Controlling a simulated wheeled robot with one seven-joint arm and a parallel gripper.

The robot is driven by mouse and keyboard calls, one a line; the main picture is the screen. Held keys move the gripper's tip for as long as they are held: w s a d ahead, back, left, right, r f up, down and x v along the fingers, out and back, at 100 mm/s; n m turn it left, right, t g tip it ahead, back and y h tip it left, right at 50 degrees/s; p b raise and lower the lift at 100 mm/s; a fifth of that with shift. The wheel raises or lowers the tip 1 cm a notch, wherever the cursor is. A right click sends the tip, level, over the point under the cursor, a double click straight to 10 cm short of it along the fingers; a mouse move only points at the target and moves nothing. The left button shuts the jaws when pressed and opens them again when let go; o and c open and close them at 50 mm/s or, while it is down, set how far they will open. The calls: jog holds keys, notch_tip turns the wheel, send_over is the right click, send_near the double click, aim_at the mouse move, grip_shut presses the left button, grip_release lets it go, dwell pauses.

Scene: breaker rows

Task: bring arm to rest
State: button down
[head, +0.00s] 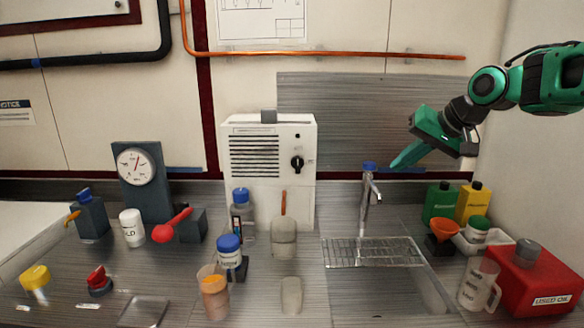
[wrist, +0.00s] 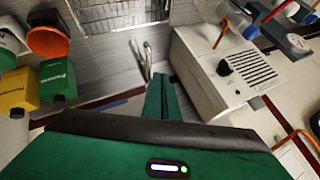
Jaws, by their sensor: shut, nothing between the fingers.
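My gripper (head: 397,164) shows in the head view at the upper right, at the end of the green and black arm. Its fingers are together with nothing between them, and they point down to the left. In the wrist view my green gripper (wrist: 163,98) spans the lower middle, fingers closed. The faucet also shows there just behind the fingertips (wrist: 147,60); the two look apart in the head view.
Below are a sink with a wire rack (head: 371,252), a white box with a knob (head: 268,158), and green (head: 439,203) and yellow (head: 472,204) bottles. A red container (head: 535,283) and clear jug (head: 479,285) stand at right. Cups and a gauge (head: 137,165) crowd the left.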

jog(key=s+d+f+m+g+h, duration=0.1)
jog(key=s+d+f, duration=0.3)
jog(key=s, duration=0.2)
jog(key=s+d+f+m+g+h, duration=0.1)
jog(key=s+d+f, duration=0.25)
jog(key=s, duration=0.35)
jog(key=s+d+f+g+h, duration=0.1)
jog(key=s+d+f+h, duration=0.1)
jog(key=s+d+f, duration=0.3)
jog(key=s+d+f+m+g, duration=0.1)
jog(key=s+f+g, duration=0.1)
jog(key=s, duration=0.8)
jog(key=s+f+m+g, duration=0.1)
jog(key=s+f, duration=0.4)
jog(key=s, duration=0.5)
jog(key=shift+s+d+g, duration=0.15)
jog(key=shift+d+g, duration=0.25)
jog(key=shift+g, duration=0.2)
jog(key=shift+w+f, duration=0.2)
jog(key=shift+w, duration=0.4)
dwell(1.2)
